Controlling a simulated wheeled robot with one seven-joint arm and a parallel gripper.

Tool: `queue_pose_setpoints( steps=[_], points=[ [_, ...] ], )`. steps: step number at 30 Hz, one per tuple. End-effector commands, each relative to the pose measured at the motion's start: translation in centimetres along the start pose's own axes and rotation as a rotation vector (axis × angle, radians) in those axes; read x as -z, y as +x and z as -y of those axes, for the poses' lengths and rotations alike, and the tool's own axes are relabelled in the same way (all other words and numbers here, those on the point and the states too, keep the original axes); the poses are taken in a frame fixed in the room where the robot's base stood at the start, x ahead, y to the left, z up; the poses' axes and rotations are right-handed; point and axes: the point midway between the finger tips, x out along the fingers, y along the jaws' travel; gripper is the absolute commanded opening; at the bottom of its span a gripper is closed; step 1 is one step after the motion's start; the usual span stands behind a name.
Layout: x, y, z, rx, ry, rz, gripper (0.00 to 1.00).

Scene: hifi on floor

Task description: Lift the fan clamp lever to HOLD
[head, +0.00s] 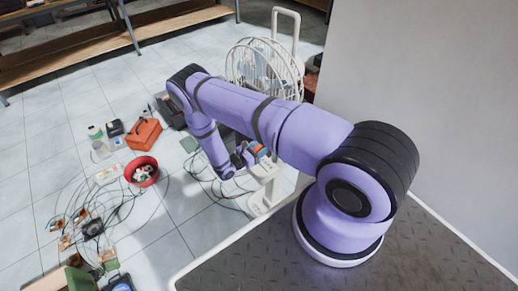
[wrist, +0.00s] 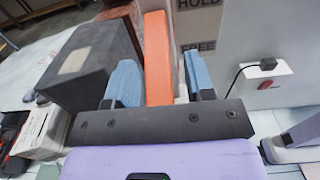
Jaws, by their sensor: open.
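An orange lever (wrist: 158,60) runs up the middle of the wrist view. My gripper (wrist: 163,78) is open, with one blue finger on each side of the lever; I cannot tell whether either finger touches it. A label plate (wrist: 200,28) to the right of the lever reads HOLD above and FREE below. In the head view, the white caged fan (head: 262,62) stands behind my arm. My gripper (head: 246,156) is low beside the fan's white post, with a small orange part near it; the fingers are too small to read there.
In the wrist view, a dark grey box (wrist: 88,62) stands close on the left, and a white socket plate with a black plug (wrist: 268,68) is on the right. In the head view, cables, a red bowl (head: 141,171) and an orange toolbox (head: 143,133) lie on the tiled floor.

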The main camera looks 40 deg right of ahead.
Motion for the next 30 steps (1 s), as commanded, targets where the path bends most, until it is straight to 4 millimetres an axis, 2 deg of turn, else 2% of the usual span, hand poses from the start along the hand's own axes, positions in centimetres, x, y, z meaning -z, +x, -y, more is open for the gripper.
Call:
queue_pose_setpoints(
  steps=[5,9,11,12,20,30],
  points=[
    [0.0,0.0,0.0,0.000,0.000,0.000,0.49],
    [0.0,0.0,0.0,0.000,0.000,0.000,0.17],
    [0.0,0.0,0.0,0.000,0.000,0.000,0.03],
    [0.0,0.0,0.0,0.000,0.000,0.000,0.00],
    [-0.4,-0.1,-0.1,-0.001,0.001,-0.039,0.00],
    [-2.2,-0.6,-0.1,-0.001,0.002,-0.274,0.00]
  ],
)
